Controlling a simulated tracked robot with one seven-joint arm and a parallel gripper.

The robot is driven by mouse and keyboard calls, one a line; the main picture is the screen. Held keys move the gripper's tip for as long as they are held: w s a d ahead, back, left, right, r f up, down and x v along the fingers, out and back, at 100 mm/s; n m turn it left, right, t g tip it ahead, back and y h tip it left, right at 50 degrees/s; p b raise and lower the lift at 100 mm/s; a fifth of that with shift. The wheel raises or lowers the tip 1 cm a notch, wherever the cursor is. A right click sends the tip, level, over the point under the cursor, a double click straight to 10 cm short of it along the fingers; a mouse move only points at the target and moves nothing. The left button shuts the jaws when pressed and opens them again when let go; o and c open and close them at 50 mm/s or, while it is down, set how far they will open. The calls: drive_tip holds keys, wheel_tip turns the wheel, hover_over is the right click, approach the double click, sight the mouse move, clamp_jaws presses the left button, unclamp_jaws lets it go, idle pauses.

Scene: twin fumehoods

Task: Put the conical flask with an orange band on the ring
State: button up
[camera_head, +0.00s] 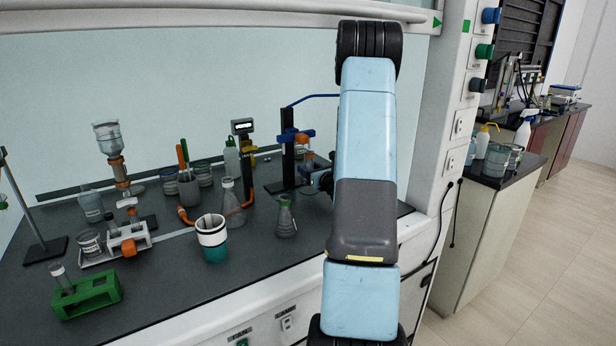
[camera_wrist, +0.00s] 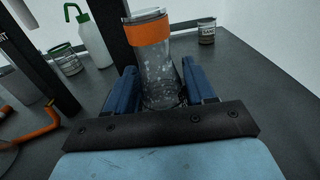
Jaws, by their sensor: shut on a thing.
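The conical flask with an orange band (camera_wrist: 150,55) is upright between the blue fingers of my gripper (camera_wrist: 157,88), which is shut on its lower glass body. In the head view, the flask's orange band (camera_head: 308,156) shows just left of my arm, beside a dark stand (camera_head: 288,150) with a blue clamp. My arm hides most of the gripper there. The stand's dark post (camera_wrist: 113,35) rises close to the left of the flask in the wrist view. A thin blue rod (camera_head: 312,99) runs from the stand behind my arm. I cannot make out the ring.
A green-banded conical flask (camera_head: 285,218), a clear flask (camera_head: 231,203) and a white-and-teal cup (camera_head: 212,240) stand left of my arm. A green rack (camera_head: 87,293) is at front left. A jar labelled SAND (camera_wrist: 207,33) stands behind right, with bare bench around it.

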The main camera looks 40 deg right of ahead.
drive_tip(key=shift+w+d, duration=0.2)
drive_tip(key=shift+w, duration=0.15)
wheel_tip(320, 180, down, 4)
drive_tip(key=shift+w+r, duration=0.15)
drive_tip(key=shift+r, duration=0.1)
drive_tip(key=o, duration=1.2)
drive_tip(key=shift+o, duration=0.2)
drive_tip(key=s, duration=1.2)
drive_tip(key=shift+a, duration=0.35)
drive_tip(key=shift+s, duration=0.1)
